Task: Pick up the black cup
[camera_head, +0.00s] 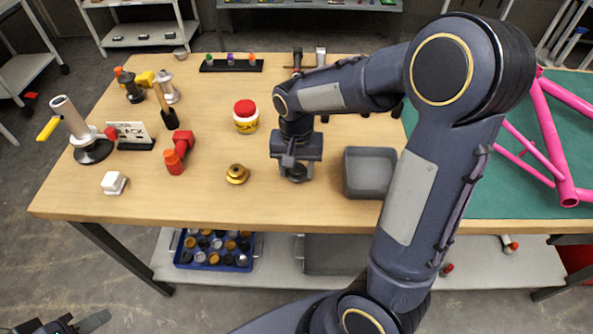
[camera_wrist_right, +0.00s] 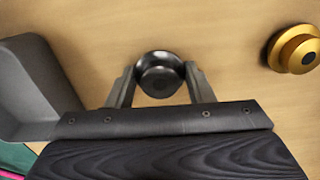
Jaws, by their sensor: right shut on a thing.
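The black cup (camera_wrist_right: 160,74) is small, round and shiny, and sits between the two fingers of my right gripper (camera_wrist_right: 160,88) in the right wrist view. The fingers touch it on both sides. In the head view my right gripper (camera_head: 294,172) points down over the wooden table, left of a grey bin, and the cup is mostly hidden there. I cannot tell whether the cup is lifted off the table. My left gripper (camera_head: 85,322) shows only partly at the bottom left corner of the head view, away from the table, and its jaws are unclear.
A grey bin (camera_head: 370,172) stands right beside my right gripper. A brass knob-like piece (camera_head: 237,173) lies to the left. A red-lidded jar (camera_head: 246,116), a white block (camera_head: 113,183) and a red part (camera_head: 180,148) stand farther left. A pink frame (camera_head: 553,135) lies on the green mat.

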